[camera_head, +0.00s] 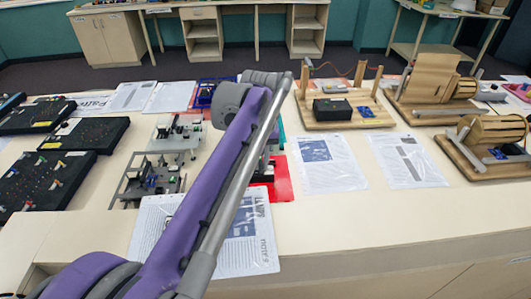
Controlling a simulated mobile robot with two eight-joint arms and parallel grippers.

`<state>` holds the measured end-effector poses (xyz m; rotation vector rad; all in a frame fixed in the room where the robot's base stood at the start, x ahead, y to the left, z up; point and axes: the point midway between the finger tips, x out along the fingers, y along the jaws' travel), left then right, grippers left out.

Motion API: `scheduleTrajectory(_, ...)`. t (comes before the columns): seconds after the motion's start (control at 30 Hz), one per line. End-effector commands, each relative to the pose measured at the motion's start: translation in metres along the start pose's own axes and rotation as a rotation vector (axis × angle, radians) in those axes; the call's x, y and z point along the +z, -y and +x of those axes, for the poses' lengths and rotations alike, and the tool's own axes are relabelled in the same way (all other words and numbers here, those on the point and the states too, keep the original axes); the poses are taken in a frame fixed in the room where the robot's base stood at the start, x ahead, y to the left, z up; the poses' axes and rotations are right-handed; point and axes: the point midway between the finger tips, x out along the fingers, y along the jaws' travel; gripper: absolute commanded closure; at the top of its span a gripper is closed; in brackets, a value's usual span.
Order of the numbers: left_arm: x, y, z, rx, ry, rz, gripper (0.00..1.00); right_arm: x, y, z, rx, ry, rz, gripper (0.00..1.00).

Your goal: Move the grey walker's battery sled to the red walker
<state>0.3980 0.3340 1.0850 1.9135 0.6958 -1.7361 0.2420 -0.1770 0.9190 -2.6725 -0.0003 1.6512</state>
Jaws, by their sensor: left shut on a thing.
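The red walker (282,182) sits mid-table, largely hidden behind my left arm; its red base shows to the right of the arm. Two grey frames with small electronics stand left of the arm: a light grey one (178,132) and a darker grey one (150,181). I cannot tell for sure which is the grey walker. My left gripper (266,166) is low over the red walker, mostly covered by the purple forearm. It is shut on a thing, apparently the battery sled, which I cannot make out. My right gripper is not in view.
Black boards (80,134) lie at the left. A wooden rig with a black box (332,109) and wooden drum machines (493,130) stand at the right. Printed sheets (405,160) lie around.

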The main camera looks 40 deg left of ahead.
Motion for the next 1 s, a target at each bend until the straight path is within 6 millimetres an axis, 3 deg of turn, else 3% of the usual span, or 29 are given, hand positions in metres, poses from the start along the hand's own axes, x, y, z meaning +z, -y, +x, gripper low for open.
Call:
scheduleTrajectory(0.27, 0.002, 0.0, 0.016, -0.001, 0.001, 0.0, 1.0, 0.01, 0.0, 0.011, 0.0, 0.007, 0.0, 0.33)
scheduleTrajectory(0.87, 0.007, 0.0, 0.073, 0.0, 0.0, -0.001, 1.0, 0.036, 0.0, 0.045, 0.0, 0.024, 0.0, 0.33)
scheduleTrajectory(1.0, 0.006, 0.0, 0.069, 0.0, -0.001, -0.001, 1.0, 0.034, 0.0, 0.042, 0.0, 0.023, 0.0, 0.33)
